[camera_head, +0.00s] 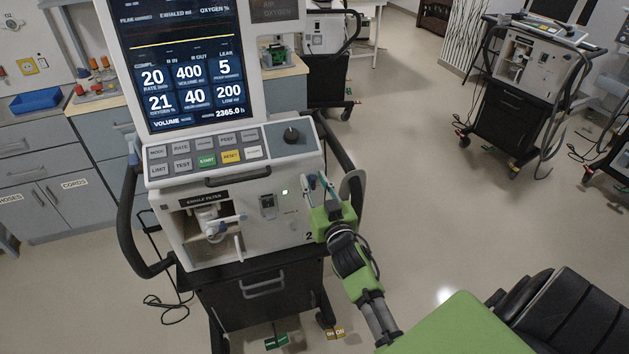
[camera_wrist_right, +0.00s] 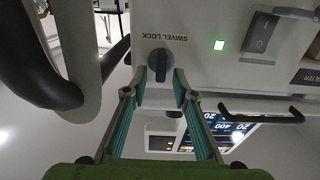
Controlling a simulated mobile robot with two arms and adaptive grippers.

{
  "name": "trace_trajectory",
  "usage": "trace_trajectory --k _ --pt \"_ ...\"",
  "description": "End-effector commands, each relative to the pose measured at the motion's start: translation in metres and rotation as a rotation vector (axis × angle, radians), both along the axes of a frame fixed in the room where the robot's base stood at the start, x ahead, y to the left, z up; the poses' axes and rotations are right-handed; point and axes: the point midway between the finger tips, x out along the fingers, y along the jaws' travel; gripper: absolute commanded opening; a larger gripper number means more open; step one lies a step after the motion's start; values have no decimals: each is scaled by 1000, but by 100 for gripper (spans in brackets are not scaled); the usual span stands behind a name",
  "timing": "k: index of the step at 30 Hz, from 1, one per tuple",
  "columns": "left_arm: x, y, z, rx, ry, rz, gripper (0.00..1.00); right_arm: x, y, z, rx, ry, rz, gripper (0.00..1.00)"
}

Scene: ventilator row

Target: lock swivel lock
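The swivel lock is a small dark blue knob (camera_wrist_right: 160,62) below the printed words SWIVEL LOCK on the white ventilator front (camera_wrist_right: 195,65). Its handle points roughly up and down in the right wrist view. My right gripper (camera_wrist_right: 161,82) is open, with its two teal-lined fingertips on either side of the knob's lower end. Contact cannot be told. In the head view, my right gripper (camera_head: 317,183) is at the right side of the ventilator (camera_head: 285,227), and the knob is hidden or too small to make out. My left gripper is not in view.
A green light (camera_head: 285,192) and a power switch (camera_head: 268,206) are left of my right gripper on the panel. A black side handle (camera_head: 343,165) curves close by on the right. The ventilator stands on a black cart (camera_head: 235,305). Open floor (camera_head: 430,190) lies to the right.

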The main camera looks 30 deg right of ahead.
Motion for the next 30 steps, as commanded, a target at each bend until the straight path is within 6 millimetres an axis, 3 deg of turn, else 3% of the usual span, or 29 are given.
trace_trajectory --k 8,9,12,23,30 --pt "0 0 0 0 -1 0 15 2 -1 0 0 0 0 26" --pt "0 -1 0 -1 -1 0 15 2 -1 0 0 0 0 23" --pt "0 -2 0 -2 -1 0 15 2 0 0 0 0 0 0" --pt "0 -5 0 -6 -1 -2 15 2 0 0 -17 5 0 0" --pt "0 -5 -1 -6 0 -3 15 3 2 -1 -119 35 0 0"
